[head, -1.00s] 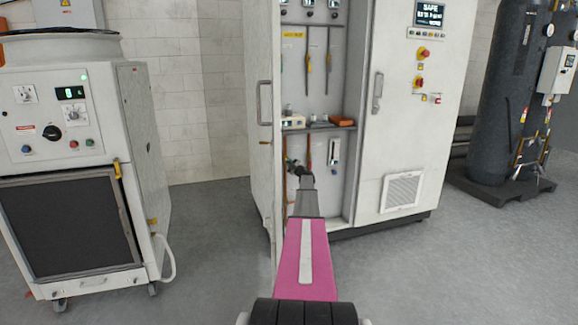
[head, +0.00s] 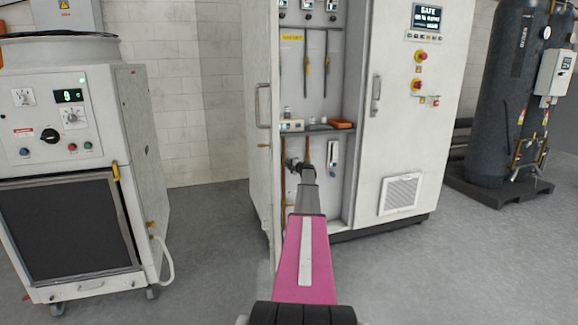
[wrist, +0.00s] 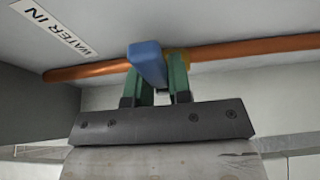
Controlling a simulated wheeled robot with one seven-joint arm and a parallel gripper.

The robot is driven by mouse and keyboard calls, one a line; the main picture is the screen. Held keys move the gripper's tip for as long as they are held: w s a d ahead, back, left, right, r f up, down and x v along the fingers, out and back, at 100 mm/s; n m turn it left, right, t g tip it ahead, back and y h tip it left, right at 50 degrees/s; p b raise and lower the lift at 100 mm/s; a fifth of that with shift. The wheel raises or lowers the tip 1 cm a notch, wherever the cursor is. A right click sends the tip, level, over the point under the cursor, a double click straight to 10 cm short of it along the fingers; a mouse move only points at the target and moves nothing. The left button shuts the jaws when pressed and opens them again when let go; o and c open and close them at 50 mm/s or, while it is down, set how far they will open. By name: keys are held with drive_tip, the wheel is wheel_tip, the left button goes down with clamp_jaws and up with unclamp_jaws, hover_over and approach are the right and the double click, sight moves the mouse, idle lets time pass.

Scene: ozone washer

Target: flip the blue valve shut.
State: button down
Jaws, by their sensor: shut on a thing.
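The blue valve handle (wrist: 148,64) shows in the wrist view on a copper pipe (wrist: 235,76), below a "WATER IN" label (wrist: 56,26). My gripper (wrist: 163,76) has two green fingers at the handle, one on the near left and one on the right. The fingers are shut on the handle, and the handle's end overlaps the left finger in the picture. In the head view my gripper (head: 292,164) is inside the open cabinet at the lower pipes. There the handle is too small and too covered by my arm to make out.
The cabinet's open door (head: 262,140) stands close to the left of my arm. The closed door (head: 405,130) is on the right. A shelf (head: 318,127) with small items lies above my gripper. A wheeled white machine (head: 75,150) stands left; a dark tank (head: 497,100) stands right.

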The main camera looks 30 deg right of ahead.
idle(0.4)
drive_tip(key=c, duration=1)
unclamp_jaws()
drive_tip(key=shift+c, duration=0.2)
drive_tip(key=s+d, duration=0.1)
drive_tip(key=s, duration=0.9)
drive_tip(key=shift+s+d, duration=0.3)
drive_tip(key=shift+s, duration=0.05)
